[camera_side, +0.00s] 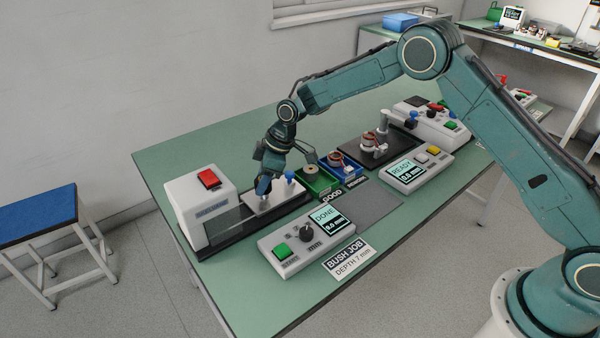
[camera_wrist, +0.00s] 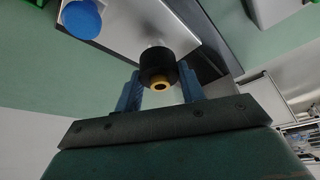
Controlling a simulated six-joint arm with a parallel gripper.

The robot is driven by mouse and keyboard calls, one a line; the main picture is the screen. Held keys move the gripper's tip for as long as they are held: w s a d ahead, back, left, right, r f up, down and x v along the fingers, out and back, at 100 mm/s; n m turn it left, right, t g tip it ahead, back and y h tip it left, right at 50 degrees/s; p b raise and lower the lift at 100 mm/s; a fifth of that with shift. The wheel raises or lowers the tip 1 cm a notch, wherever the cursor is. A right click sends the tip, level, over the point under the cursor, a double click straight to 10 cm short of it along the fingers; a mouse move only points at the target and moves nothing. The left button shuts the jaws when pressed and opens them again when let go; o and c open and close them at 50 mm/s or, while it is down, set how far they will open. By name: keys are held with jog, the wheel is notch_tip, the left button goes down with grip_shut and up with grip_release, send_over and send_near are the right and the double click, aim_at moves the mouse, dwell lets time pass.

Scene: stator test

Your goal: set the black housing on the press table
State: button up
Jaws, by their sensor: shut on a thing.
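My gripper (camera_side: 264,188) is low over the pale press table (camera_side: 287,197) of the white press in the side view. In the wrist view the blue fingers of my gripper (camera_wrist: 160,92) are shut on the black housing (camera_wrist: 157,62), one on each side. The housing is a short black cylinder with a brass-coloured ring at its near end. The press table (camera_wrist: 115,22) shows behind it in the wrist view. I cannot tell whether the housing touches the table. In the side view the fingers hide most of the housing.
The white press head with a red button (camera_side: 208,179) stands left of my gripper. A blue knob (camera_side: 290,176) stands at the table's right end. A green GOOD bin (camera_side: 318,184) and a blue bin (camera_side: 345,168) are close on the right. A control box reading DONE (camera_side: 305,240) is in front.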

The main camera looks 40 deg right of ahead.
jog(key=shift+f, duration=1.15)
dwell(0.6)
jog(key=o, duration=1.1)
jog(key=v, duration=1.3)
jog(key=shift+s+d+r, duration=0.15)
jog(key=shift+d+r, duration=0.05)
jog(key=shift+r, duration=0.1)
